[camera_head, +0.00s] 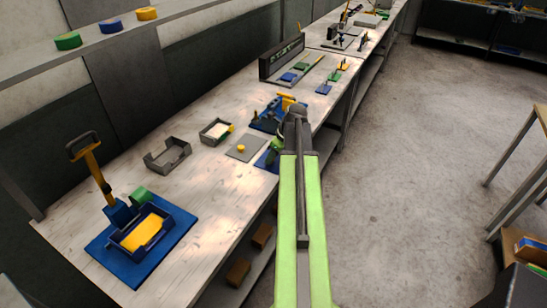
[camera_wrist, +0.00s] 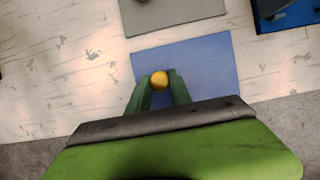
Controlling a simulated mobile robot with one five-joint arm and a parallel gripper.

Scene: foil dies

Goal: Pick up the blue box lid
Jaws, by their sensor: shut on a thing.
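The blue box lid (camera_wrist: 205,68) is a flat blue plate with a round yellow knob (camera_wrist: 159,80). In the wrist view the green fingers of my gripper (camera_wrist: 160,88) are shut on the knob, one on each side. In the head view a corner of the blue lid (camera_head: 265,159) shows by the bench's front edge, with the rest behind my arm. My gripper (camera_head: 277,150) is partly hidden there by my wrist. I cannot tell whether the lid touches the bench.
A grey lid (camera_head: 238,153) with a yellow knob lies just left of the blue lid. Open boxes (camera_head: 170,160) and a blue base with a press (camera_head: 105,262) stand further left. A blue and yellow fixture (camera_head: 262,122) stands just behind. Bare bench shows between them.

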